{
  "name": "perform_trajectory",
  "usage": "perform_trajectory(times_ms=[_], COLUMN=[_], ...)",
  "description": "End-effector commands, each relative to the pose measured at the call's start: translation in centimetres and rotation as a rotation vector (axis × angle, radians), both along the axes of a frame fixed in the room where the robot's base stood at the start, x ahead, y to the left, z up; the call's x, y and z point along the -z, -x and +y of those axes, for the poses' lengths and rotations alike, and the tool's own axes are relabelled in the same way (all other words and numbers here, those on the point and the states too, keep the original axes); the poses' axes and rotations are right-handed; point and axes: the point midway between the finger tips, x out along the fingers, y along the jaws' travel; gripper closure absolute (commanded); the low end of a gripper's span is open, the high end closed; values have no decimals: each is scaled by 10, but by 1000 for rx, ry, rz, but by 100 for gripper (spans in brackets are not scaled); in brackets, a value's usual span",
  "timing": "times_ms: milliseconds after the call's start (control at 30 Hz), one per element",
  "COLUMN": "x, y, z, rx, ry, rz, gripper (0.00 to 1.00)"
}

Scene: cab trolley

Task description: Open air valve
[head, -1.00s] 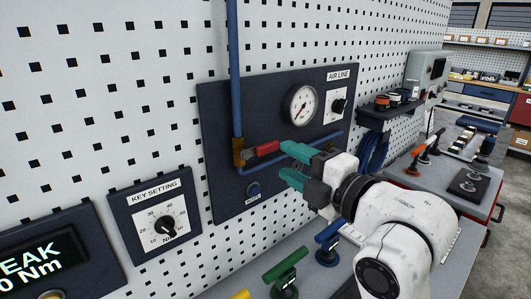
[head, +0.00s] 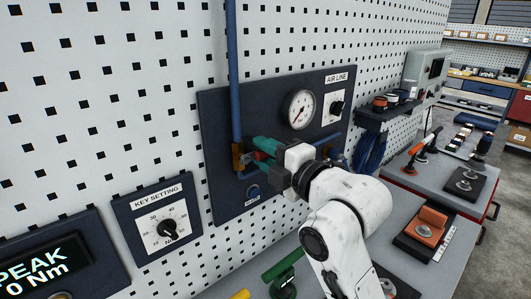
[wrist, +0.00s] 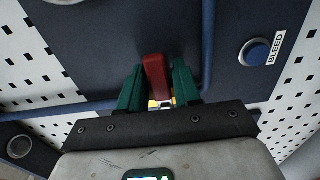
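The air valve's red lever handle (wrist: 157,76) lies between the two green fingers of my gripper (wrist: 159,82) in the wrist view, with a finger close against each side. Little gap shows between fingers and handle, and the gripper looks shut on it. In the head view my gripper (head: 264,153) is at the dark air line panel (head: 225,110), and only a small bit of red shows between the fingers. The brass valve body (head: 237,156) sits at the foot of the blue vertical pipe (head: 232,70). Most of the handle is hidden there by the gripper.
A pressure gauge (head: 299,110) and a black knob (head: 337,108) are above my gripper. A blue bleed button (head: 253,192) is just below it. A key setting dial (head: 166,228) is at lower left. A green-handled tool (head: 283,266) stands on the bench below.

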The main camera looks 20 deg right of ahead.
Motion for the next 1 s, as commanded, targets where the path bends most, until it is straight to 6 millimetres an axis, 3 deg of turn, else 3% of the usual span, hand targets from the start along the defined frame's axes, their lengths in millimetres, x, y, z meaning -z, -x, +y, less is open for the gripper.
perform_trajectory(times_ms=[333, 1000], x=[0, 1], y=[0, 0], z=[0, 0], rx=[0, 0], ry=[0, 72], rz=[1, -22], gripper=[100, 100])
